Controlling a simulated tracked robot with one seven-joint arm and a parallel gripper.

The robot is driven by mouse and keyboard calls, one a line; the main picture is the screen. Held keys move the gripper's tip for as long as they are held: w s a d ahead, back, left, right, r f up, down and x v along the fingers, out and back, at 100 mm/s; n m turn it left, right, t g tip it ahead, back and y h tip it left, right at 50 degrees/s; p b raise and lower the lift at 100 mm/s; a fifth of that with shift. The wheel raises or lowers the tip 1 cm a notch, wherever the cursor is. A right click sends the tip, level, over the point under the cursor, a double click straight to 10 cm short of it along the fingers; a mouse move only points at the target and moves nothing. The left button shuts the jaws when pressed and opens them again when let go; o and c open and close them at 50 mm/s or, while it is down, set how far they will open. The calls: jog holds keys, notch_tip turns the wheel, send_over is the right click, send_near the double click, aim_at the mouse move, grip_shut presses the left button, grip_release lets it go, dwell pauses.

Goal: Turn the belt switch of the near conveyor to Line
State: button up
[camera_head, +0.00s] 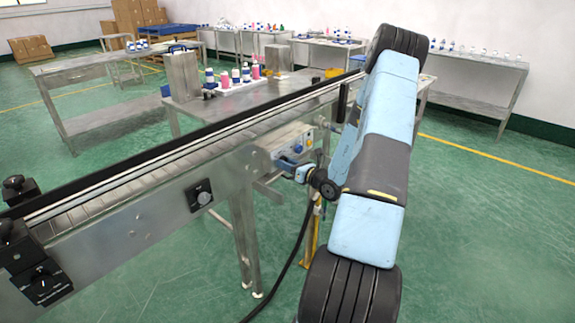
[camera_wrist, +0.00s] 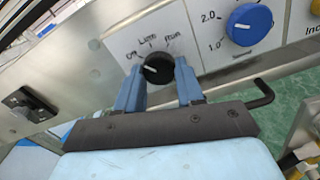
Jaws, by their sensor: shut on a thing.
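The belt switch is a black round knob (camera_wrist: 158,68) on a pale panel in the wrist view, with hand-lettered marks around its top. The left mark seems to read Off and the middle one Line; the right mark is hard to read. The knob's white pointer line points left, nearer the left mark than the middle one. My gripper (camera_wrist: 157,76) has its two blue fingers on either side of the knob, shut on it. In the head view my gripper (camera_head: 290,168) is at the control box (camera_head: 293,143) on the near conveyor (camera_head: 160,197); the knob is hidden there.
A blue dial (camera_wrist: 249,24) with number marks sits right of the knob. A black bent rod (camera_wrist: 262,93) shows below it. A black panel switch (camera_wrist: 27,103) is at left. In the head view, a bench (camera_head: 230,105) with bottles stands behind the conveyor, and a black cable (camera_head: 285,270) hangs to the floor.

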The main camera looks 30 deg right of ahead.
jog(key=shift+d+r+m, duration=0.1)
jog(key=shift+d+m, duration=0.05)
jog(key=shift+m, duration=3.45)
jog(key=o, duration=0.8)
jog(key=shift+o, duration=1.2)
jog(key=shift+s, duration=0.1)
jog(key=v, duration=1.3)
jog(key=shift+s, duration=0.3)
